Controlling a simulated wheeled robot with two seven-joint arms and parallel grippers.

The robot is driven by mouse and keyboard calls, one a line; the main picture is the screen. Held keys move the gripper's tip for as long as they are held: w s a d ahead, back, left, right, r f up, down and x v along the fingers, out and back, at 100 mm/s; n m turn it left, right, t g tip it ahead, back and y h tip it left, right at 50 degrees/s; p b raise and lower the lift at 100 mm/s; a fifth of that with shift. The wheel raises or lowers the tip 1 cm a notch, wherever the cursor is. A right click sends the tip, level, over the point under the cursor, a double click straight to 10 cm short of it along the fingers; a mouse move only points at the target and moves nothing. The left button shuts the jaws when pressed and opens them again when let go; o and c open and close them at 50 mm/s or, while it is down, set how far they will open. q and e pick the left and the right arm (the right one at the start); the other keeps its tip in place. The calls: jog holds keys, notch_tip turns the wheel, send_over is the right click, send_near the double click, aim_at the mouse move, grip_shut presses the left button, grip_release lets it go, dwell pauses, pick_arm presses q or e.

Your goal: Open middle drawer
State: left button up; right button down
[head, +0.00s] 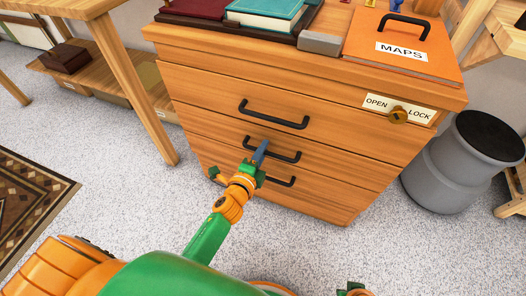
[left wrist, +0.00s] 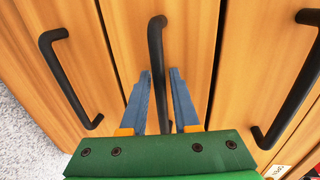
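The wooden cabinet (head: 300,90) has three stacked drawers with black bar handles, and all three look closed. The middle drawer's handle (head: 271,150) is partly hidden by my left gripper (head: 261,155), which is right at it. In the left wrist view, the handle (left wrist: 156,50) runs between the two blue fingers of my left gripper (left wrist: 160,100). The fingers stand apart, one on each side of the bar, with gaps showing. Only a small green and orange part, likely of my right arm, shows at the bottom edge of the head view; its fingers are not clear.
The top drawer handle (head: 273,115) and bottom drawer handle (head: 280,181) are close by.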

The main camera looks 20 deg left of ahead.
pick_arm(q)
grip_shut()
dwell(1.3)
